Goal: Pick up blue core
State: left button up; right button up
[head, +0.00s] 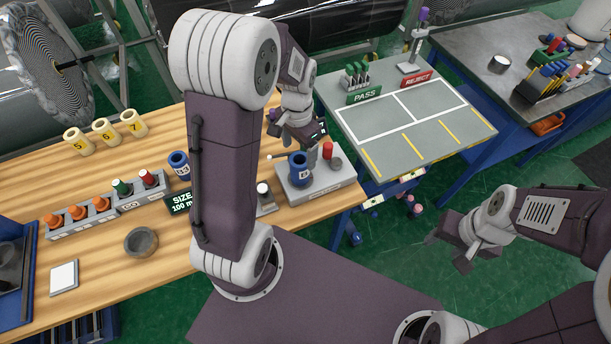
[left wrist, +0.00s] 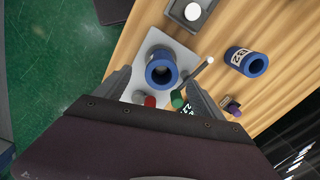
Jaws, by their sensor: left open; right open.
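A blue core (head: 298,168) stands upright on a grey fixture plate (head: 325,184) near the bench's right end. In the left wrist view this blue core (left wrist: 161,70) shows its open top between my two finger tips. My left gripper (head: 308,146) is open and empty, just above and behind the core in the head view. I cannot tell whether a finger touches it. A second blue core (head: 179,165) stands further left, partly behind my left arm; the left wrist view has a numbered blue core (left wrist: 246,62) too. My right gripper (head: 457,247) is open and empty above the green floor.
A red peg (head: 328,150) stands on the fixture close beside the core. Cream cores (head: 106,130), a peg rack (head: 110,206) and a grey bowl (head: 141,242) are on the left bench. The marked grey table (head: 405,110) has much free room.

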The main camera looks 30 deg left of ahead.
aim_at(300, 154)
pick_arm(q)
jog(key=f, duration=0.1)
jog(key=w+f, duration=0.1)
jog(key=f, duration=0.2)
jog(key=shift+w+a, duration=0.2)
jog(key=shift+a, duration=0.05)
jog(key=shift+s+d+f, duration=0.1)
jog(key=shift+s, duration=0.4)
notch_tip(300, 154, down, 5)
jog(key=shift+w+f+p, duration=0.15)
jog(key=shift+f+p, duration=0.05)
jog(key=shift+p, duration=0.3)
jog(key=shift+r, duration=0.1)
jog(key=shift+c, duration=0.7)
jog(key=c, duration=1.5)
pick_arm(e)
jog(key=shift+w+a+r, duration=0.2)
jog(key=shift+w+r, duration=0.2)
